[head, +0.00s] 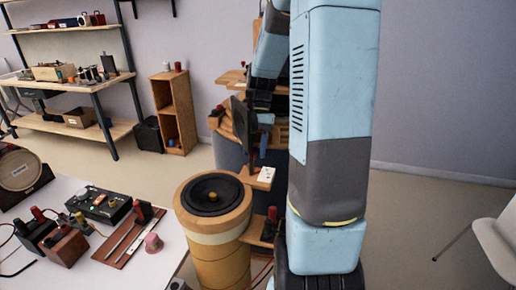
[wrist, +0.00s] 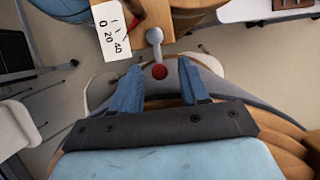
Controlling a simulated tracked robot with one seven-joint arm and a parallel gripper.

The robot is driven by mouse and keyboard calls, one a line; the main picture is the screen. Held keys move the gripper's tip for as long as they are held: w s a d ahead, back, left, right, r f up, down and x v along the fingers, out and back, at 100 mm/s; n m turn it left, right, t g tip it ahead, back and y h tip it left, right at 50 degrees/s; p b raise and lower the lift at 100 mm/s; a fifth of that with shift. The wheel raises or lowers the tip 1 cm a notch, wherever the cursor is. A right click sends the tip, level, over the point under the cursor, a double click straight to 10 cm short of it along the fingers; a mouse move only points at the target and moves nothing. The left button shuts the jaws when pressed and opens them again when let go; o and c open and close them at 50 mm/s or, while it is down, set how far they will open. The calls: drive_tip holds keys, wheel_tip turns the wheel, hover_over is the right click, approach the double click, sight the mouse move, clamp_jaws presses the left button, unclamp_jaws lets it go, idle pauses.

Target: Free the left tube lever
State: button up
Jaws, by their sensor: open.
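In the wrist view, a small lever (wrist: 155,37) with a rounded pale grey end and a thin stem stands just beyond my fingertips. A round red knob (wrist: 160,72) lies at the stem's foot, between my two blue fingers as seen from above. My gripper (wrist: 160,67) is open, with a finger on either side of the knob; I cannot tell the height between them. A white scale card (wrist: 111,30) marked 0, 20, 40 is on a wooden block beside the lever. In the head view, my arm hides much of this area.
A wooden tube (head: 217,235) with a black speaker cone (head: 213,194) on top stands left of my arm. A white table (head: 85,195) with boxes and devices is at the left. A wooden shelf (head: 173,115) stands behind.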

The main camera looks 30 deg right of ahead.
drive_tip(key=shift+f, duration=0.25)
drive_tip(key=shift+c, duration=0.4)
